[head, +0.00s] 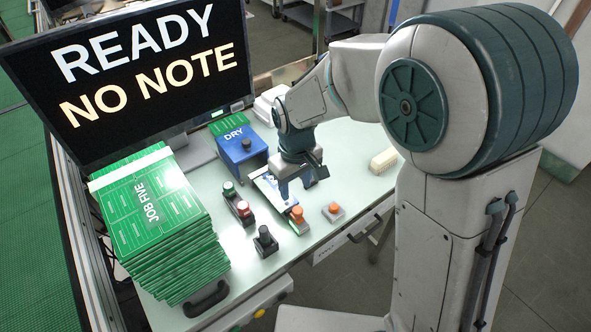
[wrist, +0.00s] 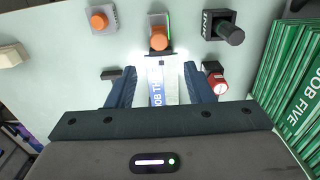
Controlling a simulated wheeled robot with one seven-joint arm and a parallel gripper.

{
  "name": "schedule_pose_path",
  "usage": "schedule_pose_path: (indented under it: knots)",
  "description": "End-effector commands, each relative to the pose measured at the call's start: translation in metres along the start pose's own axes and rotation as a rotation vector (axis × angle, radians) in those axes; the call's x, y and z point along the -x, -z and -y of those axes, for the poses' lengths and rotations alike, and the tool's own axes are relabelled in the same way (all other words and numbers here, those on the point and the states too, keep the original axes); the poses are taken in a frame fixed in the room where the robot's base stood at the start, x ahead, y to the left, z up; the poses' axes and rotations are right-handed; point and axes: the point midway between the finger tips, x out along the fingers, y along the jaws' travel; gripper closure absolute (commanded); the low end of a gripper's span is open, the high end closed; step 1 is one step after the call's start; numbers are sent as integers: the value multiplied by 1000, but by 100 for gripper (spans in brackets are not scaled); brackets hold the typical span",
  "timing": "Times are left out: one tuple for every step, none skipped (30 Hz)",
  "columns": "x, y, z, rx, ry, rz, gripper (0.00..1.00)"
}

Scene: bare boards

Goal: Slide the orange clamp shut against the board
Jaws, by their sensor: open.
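The orange clamp (head: 297,215) has a rounded orange knob on a pale base with a green strip beside it. In the wrist view the orange clamp (wrist: 158,40) lies just beyond my fingertips, at the end of the board. The board (wrist: 160,88) is pale with a blue printed strip and lies between my fingers in that view; it also shows partly behind my gripper in the head view (head: 266,187). I cannot tell whether clamp and board touch. My gripper (head: 295,190) is open, above the board, with its fingers apart from the clamp (wrist: 160,70).
Another orange button (head: 333,210) stands right of the clamp. A black knob (head: 265,240) and a red button (head: 243,210) stand left. A blue DRY box (head: 240,150) is behind. Green JOB FIVE boards (head: 160,215) are stacked at left, below a screen (head: 130,75) reading READY, NO NOTE.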

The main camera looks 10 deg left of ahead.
Motion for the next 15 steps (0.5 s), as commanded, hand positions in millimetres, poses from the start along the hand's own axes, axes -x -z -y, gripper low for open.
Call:
schedule_pose_path:
  knots:
    - [11, 1, -1, 0, -1, -6, 53]
    - [17, 1, -1, 0, -1, -6, 53]
    - [25, 1, 0, 0, -1, -5, 53]
    - [30, 1, 0, 0, -2, -5, 53]
    - [34, 1, 0, 0, -2, -5, 53]
    - [40, 1, 0, 0, -1, -4, 53]
    - [43, 1, 0, 0, -1, -3, 53]
    - [46, 1, 0, 0, -1, -2, 53]
    - [49, 1, 0, 0, -1, -3, 53]
    - [52, 1, 0, 1, -1, -3, 53]
    - [53, 1, 0, 1, -1, -2, 53]
    - [55, 1, 0, 1, -1, -1, 53]
    - [55, 1, 0, 1, -1, -1, 53]
    - [56, 0, 0, 1, -1, -1, 53]
    - [56, 0, 0, 0, -1, 0, 53]
